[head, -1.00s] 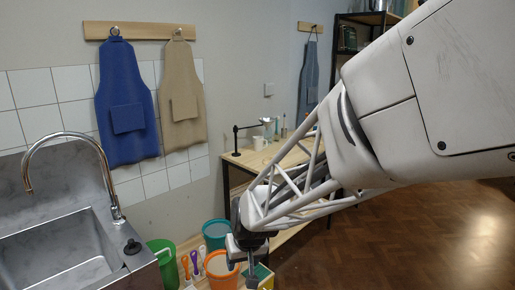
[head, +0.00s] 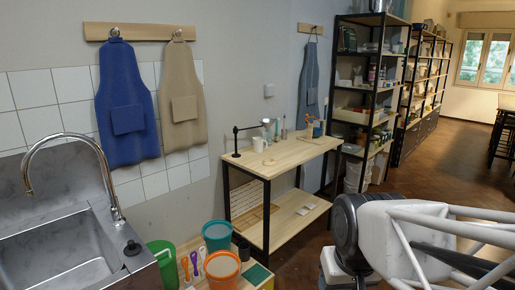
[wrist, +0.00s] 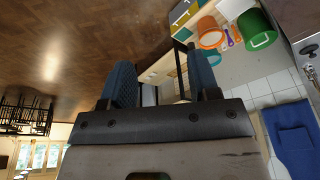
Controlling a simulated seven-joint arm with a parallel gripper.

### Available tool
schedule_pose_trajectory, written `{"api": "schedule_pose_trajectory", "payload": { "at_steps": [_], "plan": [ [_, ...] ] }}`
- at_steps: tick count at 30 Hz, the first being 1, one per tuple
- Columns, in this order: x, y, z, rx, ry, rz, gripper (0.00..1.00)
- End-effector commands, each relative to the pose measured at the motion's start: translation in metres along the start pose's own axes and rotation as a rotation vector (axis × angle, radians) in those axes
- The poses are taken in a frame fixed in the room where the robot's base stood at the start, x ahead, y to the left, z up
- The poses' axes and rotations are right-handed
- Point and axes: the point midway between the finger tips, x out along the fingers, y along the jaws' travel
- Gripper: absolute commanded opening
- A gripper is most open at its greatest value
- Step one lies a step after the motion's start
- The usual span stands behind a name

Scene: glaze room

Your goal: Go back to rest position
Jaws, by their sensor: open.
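My gripper (wrist: 162,82) shows in the wrist view with its two dark blue-grey fingers apart and nothing between them. It points over the brown wood floor (wrist: 80,40), clear of the buckets. In the head view my arm fills the lower right corner, and its fingers cannot be made out there. The orange bucket (head: 222,268), teal bucket (head: 216,236) and green bucket (head: 162,264) stand low beside the sink. The orange bucket (wrist: 210,32) and green bucket (wrist: 258,30) also show at the top right of the wrist view.
The sink (head: 70,255) with its curved tap is at the left. A wooden worktable (head: 285,152) with a lamp and cups stands by the wall. Tall shelves (head: 368,105) stand behind it. Aprons (head: 125,105) hang above. Open floor (head: 440,150) lies at the right.

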Motion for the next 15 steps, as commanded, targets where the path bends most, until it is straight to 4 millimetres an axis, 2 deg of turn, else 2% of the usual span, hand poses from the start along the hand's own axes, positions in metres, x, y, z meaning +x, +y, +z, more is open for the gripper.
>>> {"api": "schedule_pose_trajectory", "payload": {
  "at_steps": [3,6,10,15],
  "plan": [
    [-0.011,0.013,0.022,0.034,-0.003,0.019,0.56],
    [-0.017,0.02,0.034,0.053,-0.006,0.032,0.56],
    [-0.02,0.025,0.045,0.068,-0.01,0.041,0.56],
    [-0.021,0.026,0.048,0.073,-0.012,0.044,0.56]
  ]
}}
